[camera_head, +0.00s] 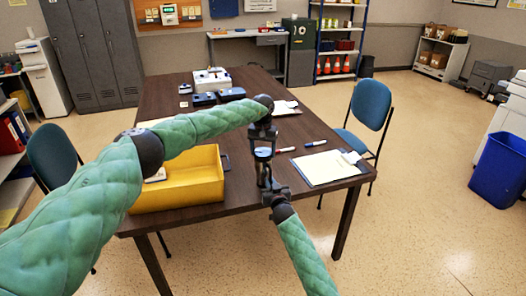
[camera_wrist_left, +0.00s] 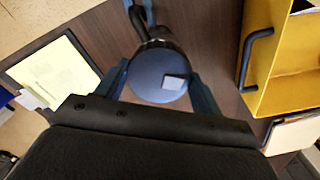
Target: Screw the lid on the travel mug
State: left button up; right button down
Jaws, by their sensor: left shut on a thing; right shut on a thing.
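My left gripper (camera_head: 263,150) points down above the table and is shut on the round blue lid (camera_wrist_left: 158,78) of the travel mug. The lid has a pale square on top, and in the left wrist view my fingers (camera_wrist_left: 162,84) lie on either side of it. The travel mug (camera_head: 263,174) is dark, roughly upright and directly under the lid. My right gripper (camera_head: 272,192) comes from below and is shut on the mug's lower part. It also shows at the top of the left wrist view (camera_wrist_left: 141,8). I cannot tell whether the lid is seated on the mug.
A yellow crate (camera_head: 172,197) stands on the brown table (camera_head: 240,200) left of the mug. A clipboard (camera_head: 325,168) and two markers (camera_head: 316,143) lie to the right. Dark boxes and a white device (camera_head: 212,79) stand at the far end. Blue chairs (camera_head: 371,103) flank the table.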

pick_arm(q)
jog(key=o, duration=1)
jog(key=shift+c, duration=0.2)
jog(key=shift+r, duration=2.3)
jog(key=shift+c, duration=0.4)
